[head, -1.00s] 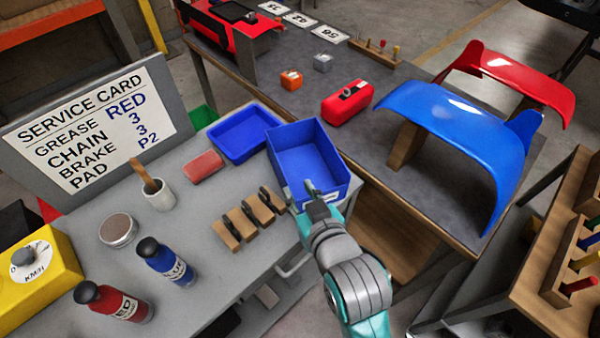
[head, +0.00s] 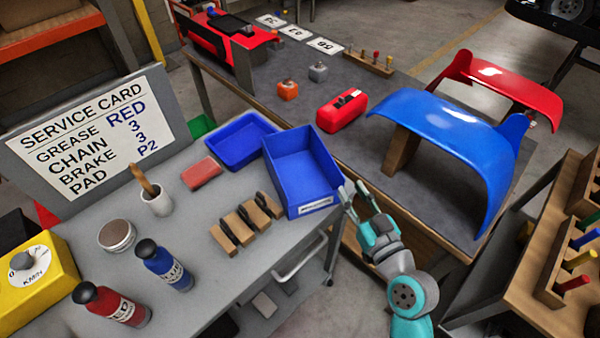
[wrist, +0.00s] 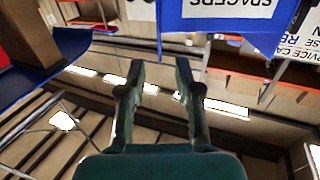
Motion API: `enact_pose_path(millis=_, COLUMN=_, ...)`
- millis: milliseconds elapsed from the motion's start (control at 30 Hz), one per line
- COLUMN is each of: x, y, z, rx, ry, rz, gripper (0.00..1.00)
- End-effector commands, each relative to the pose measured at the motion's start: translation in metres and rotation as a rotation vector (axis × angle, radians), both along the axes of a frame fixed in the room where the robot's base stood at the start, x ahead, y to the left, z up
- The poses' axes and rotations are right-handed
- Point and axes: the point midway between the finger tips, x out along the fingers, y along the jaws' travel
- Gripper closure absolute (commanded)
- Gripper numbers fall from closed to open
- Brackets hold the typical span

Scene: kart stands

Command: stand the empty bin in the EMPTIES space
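A deep blue bin (head: 303,170) stands at the right end of the grey cart top, with nothing visible inside it. Its front wall, with a white label, faces my gripper. In the wrist view the bin (wrist: 222,22) is at the top, and its label reads SPACERS upside down. My gripper (head: 358,190) is just right of the bin's front corner, apart from it. In the wrist view my gripper (wrist: 160,72) has its two fingers spread with nothing between them. I see no marking reading EMPTIES in these frames.
A shallow blue tray (head: 240,138) sits behind the bin. Brake pads (head: 246,222) and a pink block (head: 201,172) lie to its left. The dark table (head: 300,105) beyond holds a red box (head: 342,110) and a blue fender (head: 450,125). A wooden rack stands at far right.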

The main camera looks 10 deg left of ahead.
Motion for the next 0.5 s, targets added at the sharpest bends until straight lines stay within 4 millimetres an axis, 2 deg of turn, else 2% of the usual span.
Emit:
enact_pose_path(millis=300, x=0.037, y=0.021, z=0.001, rx=0.001, ry=-0.004, rz=0.002, gripper=0.67)
enact_pose_path(millis=500, x=0.048, y=0.027, z=0.001, rx=0.001, ry=-0.002, rz=0.001, gripper=0.67)
